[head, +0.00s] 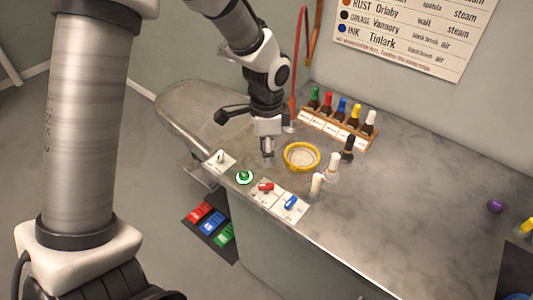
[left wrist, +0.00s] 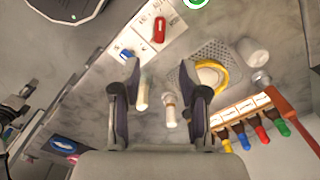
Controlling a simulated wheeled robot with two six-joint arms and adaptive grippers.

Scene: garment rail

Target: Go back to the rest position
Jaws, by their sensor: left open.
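My left gripper (head: 268,157) points down over the grey worktop, between the switch cards and the yellow ring dish (head: 301,157). In the left wrist view its two dark fingers (left wrist: 164,82) are spread apart with nothing gripped. A white-topped bottle (left wrist: 142,95) and another small bottle (left wrist: 170,108) show in the gap between the fingers, on the worktop beyond. My left arm's large link fills the left of the head view. My right gripper does not show in either view.
The grey worktop (head: 400,215) carries a rack of coloured-cap bottles (head: 340,127), loose bottles (head: 333,167), switch cards (head: 290,203) and a purple ball (head: 495,206). A red hose (head: 295,70) hangs near the wall. An ironing-board-shaped surface (head: 200,108) adjoins at left.

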